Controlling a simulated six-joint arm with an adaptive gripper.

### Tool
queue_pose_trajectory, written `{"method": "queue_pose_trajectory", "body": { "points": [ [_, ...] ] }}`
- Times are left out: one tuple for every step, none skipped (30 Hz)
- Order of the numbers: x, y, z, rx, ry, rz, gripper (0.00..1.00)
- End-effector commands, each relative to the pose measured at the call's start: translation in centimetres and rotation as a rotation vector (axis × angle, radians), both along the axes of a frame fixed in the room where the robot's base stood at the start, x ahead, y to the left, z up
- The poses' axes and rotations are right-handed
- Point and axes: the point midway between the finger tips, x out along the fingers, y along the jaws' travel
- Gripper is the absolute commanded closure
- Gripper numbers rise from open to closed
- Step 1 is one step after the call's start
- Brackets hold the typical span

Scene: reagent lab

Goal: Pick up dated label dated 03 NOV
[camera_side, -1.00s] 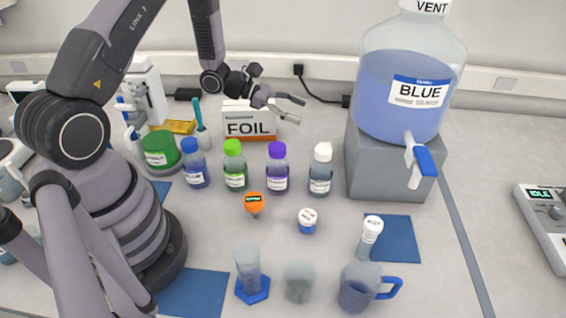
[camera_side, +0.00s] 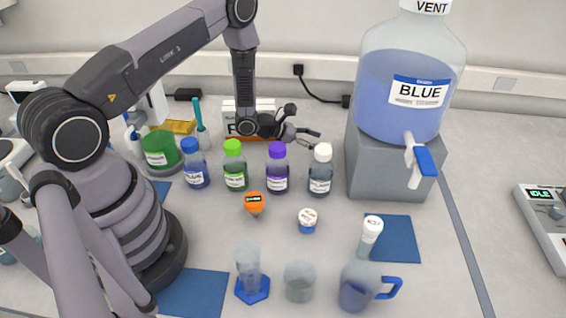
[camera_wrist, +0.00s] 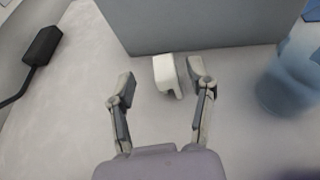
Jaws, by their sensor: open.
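A small white piece (camera_wrist: 170,75) lies on the bench between and just beyond my fingertips in the wrist view, close to the grey block. No writing on it is legible, so I cannot tell whether it is the 03 NOV label. In the side view I cannot make it out. My gripper (camera_side: 314,138) is open and empty, low behind the purple-capped and white-capped bottles and left of the grey block. In the wrist view my gripper (camera_wrist: 160,82) points toward the block with its fingers spread on either side of the white piece.
The grey block (camera_side: 375,170) carries the BLUE carboy (camera_side: 395,110). Capped bottles, including the purple-capped one (camera_side: 277,172) and white-capped one (camera_side: 320,172), stand in front of my gripper. The FOIL box (camera_side: 262,105) is partly hidden behind my arm. A black adapter (camera_wrist: 42,45) lies left.

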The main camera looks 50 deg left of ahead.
Motion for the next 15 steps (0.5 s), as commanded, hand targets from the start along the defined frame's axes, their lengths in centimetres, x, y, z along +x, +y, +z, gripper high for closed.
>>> {"method": "queue_pose_trajectory", "body": {
  "points": [
    [0.5, -0.7, -0.4, 0.0, -0.001, -0.006, 0.46],
    [0.8, -1.0, -0.7, -0.001, -0.001, -0.005, 0.46],
    [1.2, -1.4, -1.0, 0.0, 0.0, -0.004, 0.46],
    [1.6, -1.6, -1.2, 0.0, 0.0, -0.004, 0.46],
    [1.9, -1.8, -1.3, 0.001, -0.001, -0.005, 0.46],
    [2.3, -2.1, -1.5, 0.0, -0.002, -0.005, 0.46],
    [2.5, -2.2, -1.7, 0.0, -0.001, -0.004, 0.46],
    [2.7, -2.4, -1.7, 0.0, 0.0, -0.003, 0.46],
    [2.9, -2.4, -1.8, 0.0, -0.001, -0.002, 0.46],
    [3.0, -2.5, -1.8, 0.0, 0.0, -0.002, 0.46],
    [3.1, -2.5, -1.9, 0.0, 0.0, -0.001, 0.46],
    [3.1, -2.5, -1.9, 0.0, 0.0, -0.001, 0.46],
    [3.1, -2.5, -1.9, 0.0, 0.0, -0.001, 0.46],
    [3.0, -2.5, -1.9, 0.0, 0.0, -0.001, 0.46],
    [3.0, -2.5, -1.9, 0.0, 0.0, -0.001, 0.46]
  ]
}}
